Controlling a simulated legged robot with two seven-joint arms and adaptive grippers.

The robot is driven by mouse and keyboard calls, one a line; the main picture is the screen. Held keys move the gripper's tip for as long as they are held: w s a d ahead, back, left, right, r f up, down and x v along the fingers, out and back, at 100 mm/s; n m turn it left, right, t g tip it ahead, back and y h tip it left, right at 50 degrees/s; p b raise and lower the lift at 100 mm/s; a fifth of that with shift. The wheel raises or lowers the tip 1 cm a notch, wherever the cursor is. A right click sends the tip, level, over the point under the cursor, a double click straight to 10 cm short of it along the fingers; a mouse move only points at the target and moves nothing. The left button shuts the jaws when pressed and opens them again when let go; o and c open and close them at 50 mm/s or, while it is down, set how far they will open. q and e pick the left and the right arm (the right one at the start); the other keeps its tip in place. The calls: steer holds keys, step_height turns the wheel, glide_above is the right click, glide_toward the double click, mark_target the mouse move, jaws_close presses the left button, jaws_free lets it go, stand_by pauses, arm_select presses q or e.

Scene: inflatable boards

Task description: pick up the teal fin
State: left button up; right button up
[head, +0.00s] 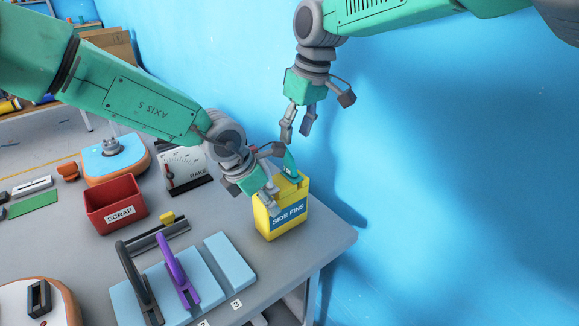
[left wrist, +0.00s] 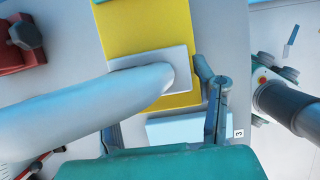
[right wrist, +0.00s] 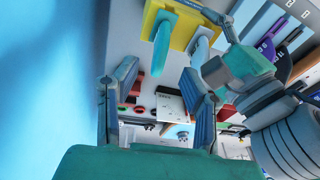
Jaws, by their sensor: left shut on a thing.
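The teal fin (head: 291,163) stands upright out of the yellow SIDE FINS box (head: 283,222) at the table's right corner. In the right wrist view the teal fin (right wrist: 162,48) rises from a slot of the yellow box (right wrist: 185,30), apart from my fingers. My right gripper (head: 298,128) is open and empty above the fin; its spread fingers show in the right wrist view (right wrist: 160,95). My left gripper (head: 270,182) is at the box top, shut on a pale grey-blue fin (left wrist: 85,108). That fin also shows beside the teal one (right wrist: 200,52). Its lower end is partly hidden.
A blue wall (head: 450,180) is behind. Free space lies right of the table edge.

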mark_target(289, 153)
steer(key=shift+m+g+h, duration=0.3)
steer(key=shift+m+h, duration=0.1)
steer(key=shift+h, duration=0.3)
steer(key=r, duration=0.1)
steer(key=a+r, duration=0.1)
steer(key=r, duration=0.2)
steer(key=shift+w+a, duration=0.25)
steer(key=shift+a, duration=0.05)
steer(key=shift+m+h, duration=0.3)
step_height(289, 153, down, 11)
steer(key=shift+d+r, duration=0.1)
jaws_close()
